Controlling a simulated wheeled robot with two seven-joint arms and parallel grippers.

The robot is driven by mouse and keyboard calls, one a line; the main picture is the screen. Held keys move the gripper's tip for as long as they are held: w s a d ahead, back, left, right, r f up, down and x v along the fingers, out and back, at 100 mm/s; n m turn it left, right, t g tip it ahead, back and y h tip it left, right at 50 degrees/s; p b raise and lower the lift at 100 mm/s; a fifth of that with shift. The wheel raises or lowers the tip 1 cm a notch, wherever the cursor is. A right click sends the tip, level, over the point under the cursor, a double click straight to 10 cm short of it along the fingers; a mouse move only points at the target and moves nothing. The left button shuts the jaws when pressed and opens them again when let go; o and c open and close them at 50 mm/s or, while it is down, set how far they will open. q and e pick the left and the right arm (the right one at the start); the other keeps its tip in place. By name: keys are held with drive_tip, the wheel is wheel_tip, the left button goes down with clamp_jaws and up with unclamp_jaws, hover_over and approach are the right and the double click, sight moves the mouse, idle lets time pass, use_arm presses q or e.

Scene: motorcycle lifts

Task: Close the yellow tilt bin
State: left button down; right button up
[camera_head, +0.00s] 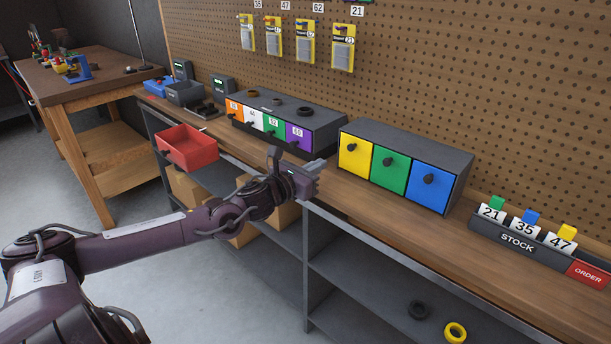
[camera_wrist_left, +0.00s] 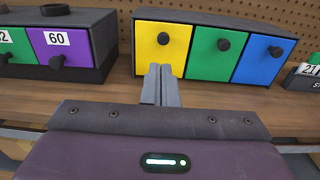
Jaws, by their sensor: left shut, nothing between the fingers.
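The yellow tilt bin (camera_head: 353,166) is the left one of three bins in a dark grey cabinet (camera_head: 420,145) on the workbench. Its front looks flush with the green and blue fronts, and its black knob shows. It also shows in the left wrist view (camera_wrist_left: 150,52), straight beyond my fingers. My left gripper (camera_head: 317,168) is shut and empty, in front of and a little left of the yellow bin. In the wrist view its fingertips (camera_wrist_left: 160,70) overlap the lower yellow front; I cannot tell whether they touch it. My right gripper is not in view.
Green (camera_head: 389,172) and blue (camera_head: 430,188) bins sit to the right. A drawer unit (camera_head: 320,122) with coloured numbered fronts stands to the left. A red open bin (camera_head: 187,150) juts out at the bench's left front. A stock rack (camera_head: 500,235) stands at the right.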

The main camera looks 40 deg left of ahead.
use_arm(q)
drive_tip(key=s+p, duration=0.1)
drive_tip(key=s, duration=0.3)
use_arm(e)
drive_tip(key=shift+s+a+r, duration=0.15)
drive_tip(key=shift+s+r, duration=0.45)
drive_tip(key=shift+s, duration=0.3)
use_arm(q)
drive_tip(key=shift+a, duration=0.1)
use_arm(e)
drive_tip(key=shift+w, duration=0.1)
